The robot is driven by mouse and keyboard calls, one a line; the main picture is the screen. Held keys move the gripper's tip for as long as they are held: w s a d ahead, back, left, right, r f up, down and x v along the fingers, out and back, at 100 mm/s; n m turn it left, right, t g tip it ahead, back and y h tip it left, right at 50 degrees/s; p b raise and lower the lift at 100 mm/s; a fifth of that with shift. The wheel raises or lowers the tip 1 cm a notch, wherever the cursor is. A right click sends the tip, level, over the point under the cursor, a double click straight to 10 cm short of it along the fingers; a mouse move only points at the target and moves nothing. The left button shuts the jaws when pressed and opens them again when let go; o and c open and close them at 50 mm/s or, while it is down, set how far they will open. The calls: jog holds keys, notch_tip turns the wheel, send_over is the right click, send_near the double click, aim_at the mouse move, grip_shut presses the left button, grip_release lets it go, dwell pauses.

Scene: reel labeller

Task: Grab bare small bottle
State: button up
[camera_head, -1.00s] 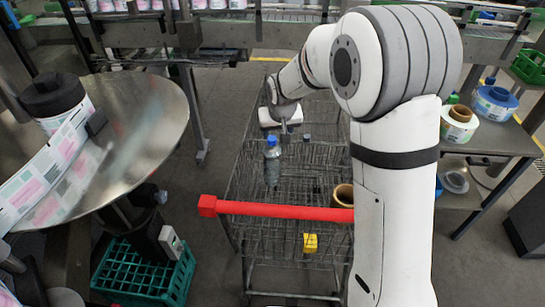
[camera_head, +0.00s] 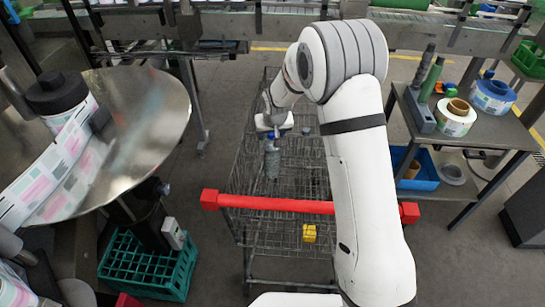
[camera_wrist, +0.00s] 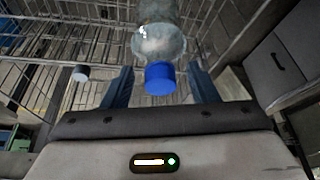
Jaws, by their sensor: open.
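A small clear bottle without a label (camera_head: 272,162) stands upright in the wire cart, with a blue cap. In the wrist view the bottle (camera_wrist: 160,35) shows its blue cap between the two dark fingertips of my gripper (camera_wrist: 161,85). The fingers are apart, with a visible gap on each side of the cap. In the head view my gripper (camera_head: 270,134) is at the bottle's top, and its fingers are hard to make out.
The wire cart (camera_head: 240,178) has a red handle bar (camera_head: 275,205) and a yellow block (camera_head: 309,233). A small capped item (camera_wrist: 80,73) is beside the bottle. A metal disc (camera_head: 150,120) stands left; a table with label rolls (camera_head: 455,118) stands right.

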jog(key=shift+c, duration=0.2)
grip_shut()
dwell(0.3)
dwell(0.3)
